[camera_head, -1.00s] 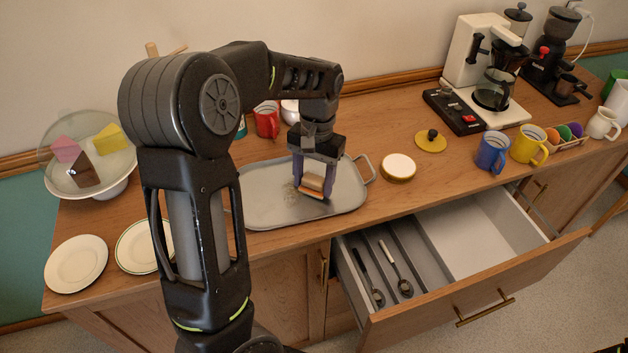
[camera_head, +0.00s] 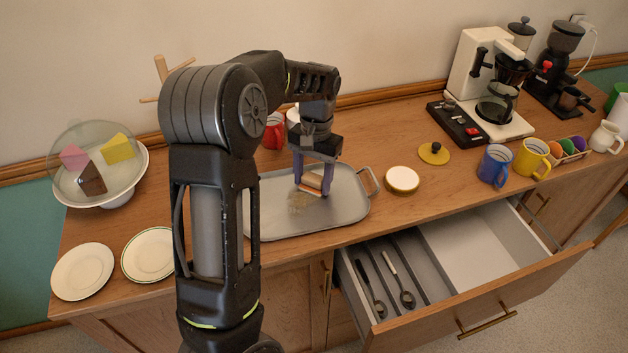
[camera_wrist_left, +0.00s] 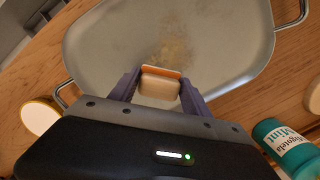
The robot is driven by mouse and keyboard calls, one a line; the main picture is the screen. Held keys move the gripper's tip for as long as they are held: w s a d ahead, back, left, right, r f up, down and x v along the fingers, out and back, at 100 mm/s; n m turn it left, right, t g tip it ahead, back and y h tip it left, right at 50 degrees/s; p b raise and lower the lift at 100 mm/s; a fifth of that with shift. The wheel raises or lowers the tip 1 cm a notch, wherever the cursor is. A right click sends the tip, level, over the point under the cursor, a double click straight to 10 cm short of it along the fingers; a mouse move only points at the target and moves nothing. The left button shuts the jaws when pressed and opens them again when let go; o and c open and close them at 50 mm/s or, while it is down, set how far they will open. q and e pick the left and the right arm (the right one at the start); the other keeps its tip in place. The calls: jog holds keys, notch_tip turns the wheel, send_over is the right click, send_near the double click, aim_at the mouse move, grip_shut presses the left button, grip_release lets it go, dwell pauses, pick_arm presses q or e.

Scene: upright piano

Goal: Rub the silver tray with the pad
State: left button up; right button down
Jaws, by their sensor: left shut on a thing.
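The silver tray (camera_head: 345,213) lies on the wooden counter, partly hidden behind my left arm in the head view. It also shows in the left wrist view (camera_wrist_left: 95,50). A brownish smudge (camera_head: 299,202) marks its surface, and it shows in the wrist view too (camera_wrist_left: 172,50). My left gripper (camera_head: 313,187) is shut on the pad (camera_head: 312,181), a beige block with an orange edge. In the wrist view the pad (camera_wrist_left: 160,86) sits between the fingers beside the smudge. The pad is low over the tray; I cannot tell for certain whether it touches. My right gripper is not in view.
An open drawer (camera_head: 470,240) with spoons juts out in front. Plates (camera_head: 82,271) and a domed cake stand (camera_head: 115,193) stand left. A round white-topped tin (camera_head: 402,179), mugs (camera_head: 494,165) and a coffee maker (camera_head: 490,80) stand right. A teal bottle (camera_wrist_left: 285,142) is near the gripper.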

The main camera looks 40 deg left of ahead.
pick_arm(q)
jog(key=shift+w+a+p, duration=0.35)
jog(key=shift+w+a, duration=0.35)
jog(key=shift+a, duration=0.2)
jog(key=shift+s+a, duration=0.6)
jog(key=shift+s, duration=0.15)
jog(key=shift+s+d, duration=0.1)
jog(key=shift+s+d, duration=1.05)
jog(key=shift+d, duration=0.3)
